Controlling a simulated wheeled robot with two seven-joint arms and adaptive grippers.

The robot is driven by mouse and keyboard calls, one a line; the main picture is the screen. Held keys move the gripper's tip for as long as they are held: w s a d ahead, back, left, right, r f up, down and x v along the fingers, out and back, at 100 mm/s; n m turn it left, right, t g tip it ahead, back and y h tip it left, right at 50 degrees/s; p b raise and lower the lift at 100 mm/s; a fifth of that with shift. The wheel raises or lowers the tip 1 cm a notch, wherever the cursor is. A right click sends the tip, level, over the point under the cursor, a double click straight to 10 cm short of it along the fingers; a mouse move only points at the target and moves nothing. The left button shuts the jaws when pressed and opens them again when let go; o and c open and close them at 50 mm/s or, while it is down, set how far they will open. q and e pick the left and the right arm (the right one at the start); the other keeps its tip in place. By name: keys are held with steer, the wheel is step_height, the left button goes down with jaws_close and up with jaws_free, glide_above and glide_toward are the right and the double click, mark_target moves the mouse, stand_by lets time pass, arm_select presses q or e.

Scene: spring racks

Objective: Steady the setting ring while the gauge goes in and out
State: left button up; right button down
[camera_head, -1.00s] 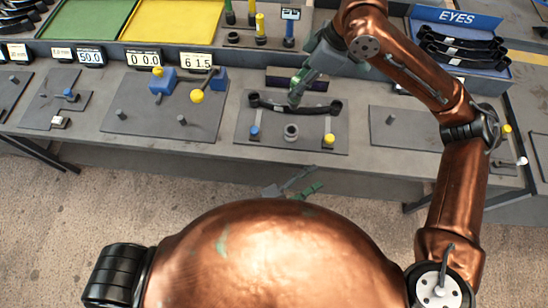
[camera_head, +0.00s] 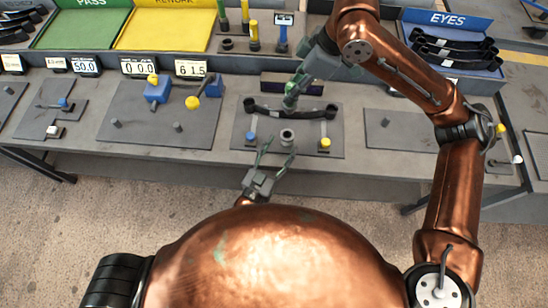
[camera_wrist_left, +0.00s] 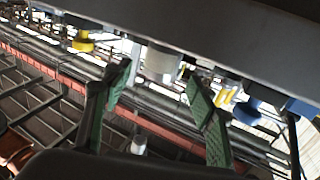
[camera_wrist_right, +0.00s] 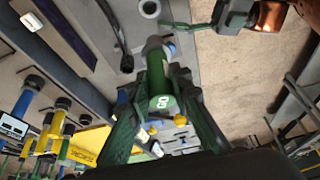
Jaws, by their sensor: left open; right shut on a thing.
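The setting ring (camera_head: 287,137) is a small grey cylinder near the front of a dark plate. In the left wrist view the ring (camera_wrist_left: 160,64) shows beyond and between the green fingers. My left gripper (camera_head: 279,148) is open just in front of the ring, a finger toward each side; I cannot tell whether either touches. My right gripper (camera_head: 291,94) is shut on the gauge, above and behind the ring. The green gauge (camera_wrist_right: 162,75), marked GO, shows clearly in the right wrist view, with the ring (camera_wrist_right: 149,8) apart from it.
A black leaf spring (camera_head: 262,110) lies across the plate behind the ring. A blue knob (camera_head: 250,137) and a yellow knob (camera_head: 325,143) flank the ring. Upright yellow and blue gauges (camera_head: 282,38) stand behind. The plate at right (camera_head: 395,130) is mostly bare.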

mark_target(284, 141)
arm_select(q)
steer(key=shift+x, duration=2.65)
steer(key=shift+c, duration=0.2)
jaws_close()
arm_select(e)
step_height(284, 141, down, 12)
steer(key=shift+f, duration=0.25)
